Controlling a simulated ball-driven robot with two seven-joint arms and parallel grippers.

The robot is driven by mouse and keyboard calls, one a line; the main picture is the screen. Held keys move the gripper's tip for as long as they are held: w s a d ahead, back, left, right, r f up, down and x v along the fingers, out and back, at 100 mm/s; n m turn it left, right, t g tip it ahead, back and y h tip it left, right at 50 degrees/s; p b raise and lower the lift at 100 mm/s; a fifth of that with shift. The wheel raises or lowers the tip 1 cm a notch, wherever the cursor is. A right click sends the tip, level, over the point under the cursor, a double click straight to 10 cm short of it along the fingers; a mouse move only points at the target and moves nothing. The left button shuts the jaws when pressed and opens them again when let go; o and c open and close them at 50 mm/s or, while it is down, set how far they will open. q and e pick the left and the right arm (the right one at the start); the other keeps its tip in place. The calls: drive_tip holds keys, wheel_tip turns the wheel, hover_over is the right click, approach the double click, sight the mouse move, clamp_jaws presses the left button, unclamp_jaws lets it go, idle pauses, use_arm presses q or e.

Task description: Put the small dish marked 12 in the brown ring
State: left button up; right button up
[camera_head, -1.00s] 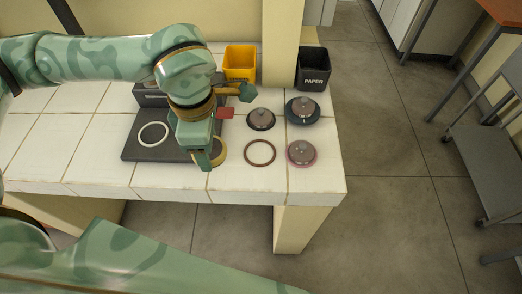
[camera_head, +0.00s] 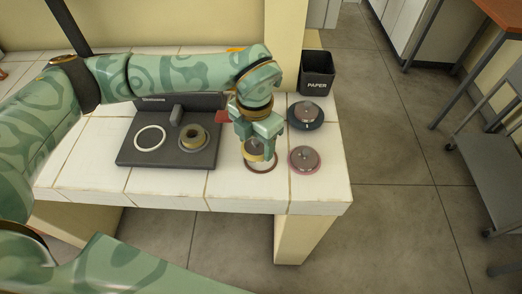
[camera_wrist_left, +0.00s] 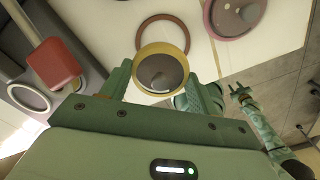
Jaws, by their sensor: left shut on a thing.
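My left gripper (camera_head: 258,152) is shut on a small yellow-rimmed dish (camera_wrist_left: 162,72), held between its fingers in the left wrist view. No number can be read on it. The brown ring (camera_head: 262,170) lies flat on the white tiled bench, below the gripper, partly hidden by the gripper and dish. It also shows in the left wrist view (camera_wrist_left: 163,19), just beyond the dish. I cannot tell whether the dish touches the bench. A green part of my right arm, seemingly with its gripper (camera_wrist_left: 240,93), shows at the right of the left wrist view; its jaw state is unclear.
A pink-ringed dish (camera_head: 304,158) and a dark-ringed dish (camera_head: 307,113) stand to the right. A black paper bin (camera_head: 317,74) stands behind. The bench's front edge is close.

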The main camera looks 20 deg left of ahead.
sight(260, 144)
use_arm(q)
drive_tip(key=shift+w+d+f, duration=0.25)
drive_tip(key=shift+w+f, duration=0.15)
drive_tip(key=shift+f, duration=0.15)
drive_tip(key=f, duration=0.2)
drive_tip(key=f+b, duration=0.1)
drive_tip(key=shift+w+d+f, duration=0.1)
drive_tip(key=shift+w+f, duration=0.1)
drive_tip(key=shift+f, duration=0.15)
drive_tip(key=o, duration=1)
wheel_tip(260, 144, up, 12)
drive_tip(key=p, duration=0.2)
drive_tip(key=shift+r+p, duration=0.15)
drive_tip(key=shift+p, duration=0.15)
